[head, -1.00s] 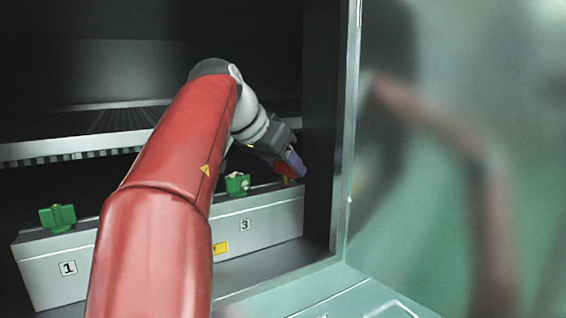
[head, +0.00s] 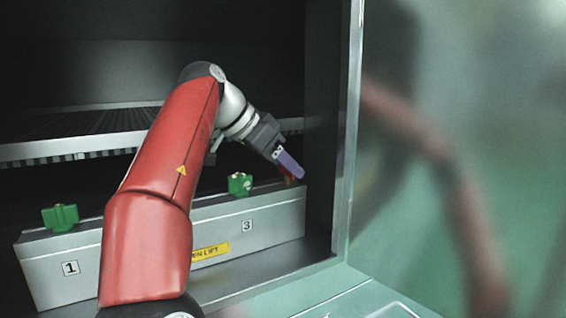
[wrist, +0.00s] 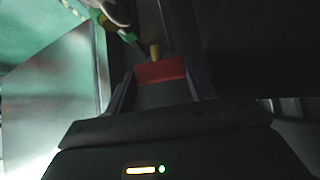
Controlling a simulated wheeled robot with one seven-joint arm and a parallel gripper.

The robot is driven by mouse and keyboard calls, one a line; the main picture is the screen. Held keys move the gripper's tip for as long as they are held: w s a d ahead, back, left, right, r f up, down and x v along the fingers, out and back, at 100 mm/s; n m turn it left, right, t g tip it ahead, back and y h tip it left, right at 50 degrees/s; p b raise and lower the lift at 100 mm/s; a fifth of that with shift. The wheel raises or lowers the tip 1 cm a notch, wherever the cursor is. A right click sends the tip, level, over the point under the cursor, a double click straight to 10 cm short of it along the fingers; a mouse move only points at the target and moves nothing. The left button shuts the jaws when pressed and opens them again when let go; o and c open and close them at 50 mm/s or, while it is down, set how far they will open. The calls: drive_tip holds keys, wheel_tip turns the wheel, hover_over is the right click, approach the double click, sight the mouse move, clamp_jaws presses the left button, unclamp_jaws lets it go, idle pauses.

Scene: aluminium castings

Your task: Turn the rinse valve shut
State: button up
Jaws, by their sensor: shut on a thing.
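A red valve handle (head: 289,178) stands on a brass stem at the right end of a long grey box (head: 275,218). In the wrist view the red handle (wrist: 160,71) lies crosswise between the fingers, with the brass stem (wrist: 155,50) beyond it. My gripper (wrist: 160,84) is shut on the handle, one dark finger at each end. In the head view my gripper (head: 294,172) reaches down to the box's right end, and its purple finger hides much of the handle. The handle's exact angle is hard to tell.
Green valve handles stand on the same box, one at left (head: 60,217) and one near label 3 (head: 239,184). A slatted rack (head: 70,147) is behind. The cabinet's right wall and a translucent door panel (head: 480,120) are close to my gripper.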

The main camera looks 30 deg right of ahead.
drive_tip(key=o, duration=1)
drive_tip(key=shift+r, duration=0.1)
drive_tip(key=shift+v, duration=3.9)
